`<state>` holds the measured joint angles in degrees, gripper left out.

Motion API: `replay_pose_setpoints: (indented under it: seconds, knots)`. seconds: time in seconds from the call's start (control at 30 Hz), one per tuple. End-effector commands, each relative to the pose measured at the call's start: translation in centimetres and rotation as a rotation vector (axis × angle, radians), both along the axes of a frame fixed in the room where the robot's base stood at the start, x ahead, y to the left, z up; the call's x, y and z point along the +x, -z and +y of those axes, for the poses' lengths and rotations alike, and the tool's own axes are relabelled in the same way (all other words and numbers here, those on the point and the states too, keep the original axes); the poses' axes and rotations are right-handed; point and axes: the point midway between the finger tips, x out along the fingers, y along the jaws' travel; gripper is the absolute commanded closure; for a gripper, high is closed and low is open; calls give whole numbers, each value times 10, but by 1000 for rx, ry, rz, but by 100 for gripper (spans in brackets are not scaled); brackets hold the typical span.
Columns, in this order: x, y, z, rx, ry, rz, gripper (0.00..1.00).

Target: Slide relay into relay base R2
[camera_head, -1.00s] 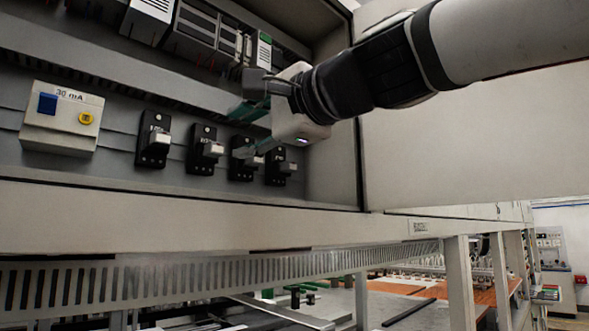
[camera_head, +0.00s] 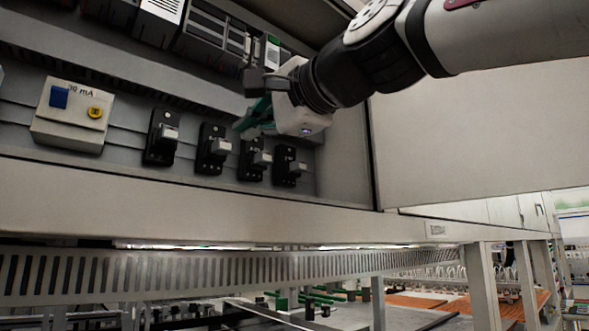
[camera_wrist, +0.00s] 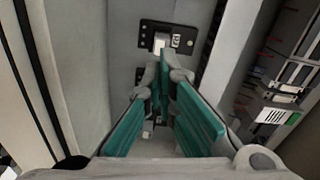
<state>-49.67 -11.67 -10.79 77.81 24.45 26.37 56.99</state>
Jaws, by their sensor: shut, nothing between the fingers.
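Several black relay bases stand in a row on the grey panel in the head view: the leftmost base (camera_head: 155,152), the second base (camera_head: 207,163), the third base (camera_head: 249,172) and the rightmost base (camera_head: 283,178). Each carries a small light-grey block, which looks like a relay. Their labels are too small to read there, so I cannot tell which is R2. My gripper (camera_head: 245,127) is shut and empty, its green fingers just above the bases. In the wrist view, the fingertips (camera_wrist: 165,62) are together near one labelled black base (camera_wrist: 181,44) with a white block.
A white box with a blue button (camera_head: 66,119) is left of the bases. The cabinet's side wall (camera_head: 343,150) stands close to the right of my gripper.

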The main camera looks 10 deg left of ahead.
Motion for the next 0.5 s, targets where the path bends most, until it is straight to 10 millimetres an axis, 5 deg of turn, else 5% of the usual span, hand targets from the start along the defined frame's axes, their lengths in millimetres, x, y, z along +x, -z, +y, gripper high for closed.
replay_pose_setpoints:
  seconds: [0.5]
  knots:
    - [24, 0, 27, -8, 3, -13, 100]
